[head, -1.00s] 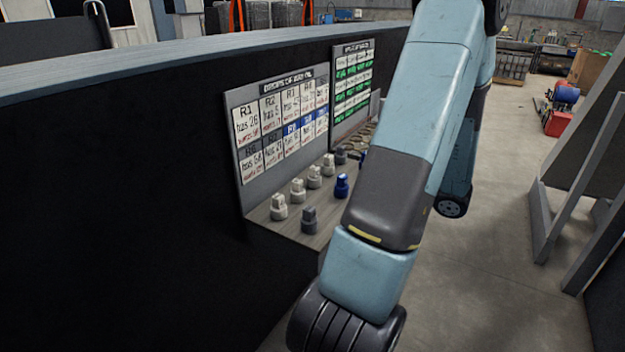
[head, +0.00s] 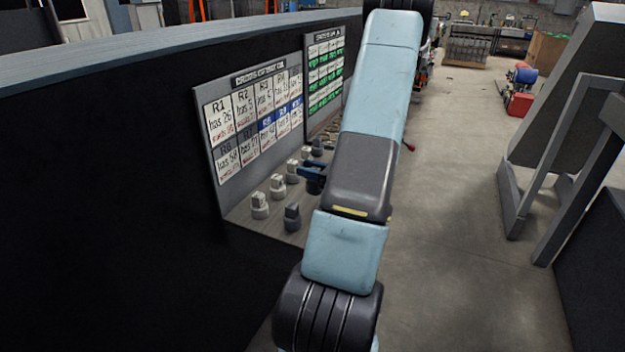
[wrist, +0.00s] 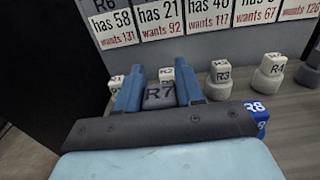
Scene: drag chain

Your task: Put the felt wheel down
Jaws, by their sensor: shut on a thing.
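My gripper (wrist: 159,88) is shut on a dark grey piece labelled R7 (wrist: 159,97), which sits between its two blue fingers in the wrist view. In the head view my gripper (head: 308,172) is over the shelf, partly behind my own arm. No other thing that looks like a felt wheel shows, so I cannot tell if the R7 piece is it. Whether the R7 piece touches the shelf is hidden by my gripper.
The shelf (head: 245,217) carries white pieces, among them R2 (wrist: 166,73), R3 (wrist: 219,82) and R4 (wrist: 271,70). A dark grey piece (head: 292,217) stands nearer. The label board (head: 207,140) rises behind.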

